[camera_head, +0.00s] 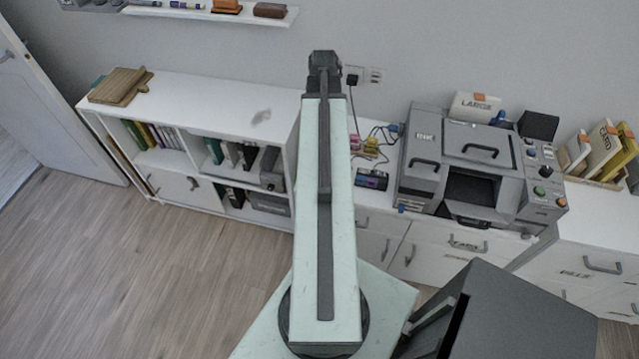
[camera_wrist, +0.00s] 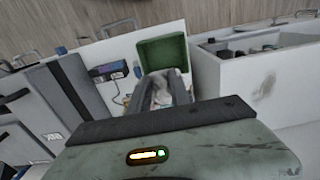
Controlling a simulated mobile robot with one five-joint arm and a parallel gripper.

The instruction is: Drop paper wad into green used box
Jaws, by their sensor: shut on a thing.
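My gripper (camera_wrist: 163,76) is shut on a pale, crumpled paper wad (camera_wrist: 160,97), which shows between its two grey fingers in the wrist view. The green box (camera_wrist: 150,54) lies just beyond the fingertips on the white desk, its inside dark green. The fingers cover its near edge, and I cannot tell how high the wad is above it. In the head view my arm reaches away over the desk, with the wrist end (camera_head: 324,66) at the top. The green box and the wad do not show there.
A grey printer (camera_head: 470,165) stands on the desk to the right of my arm. A small dark device (camera_head: 372,179) and cables lie between them. A white shelf unit (camera_head: 215,100) is on the left, its top mostly clear except for a wooden board (camera_head: 120,86).

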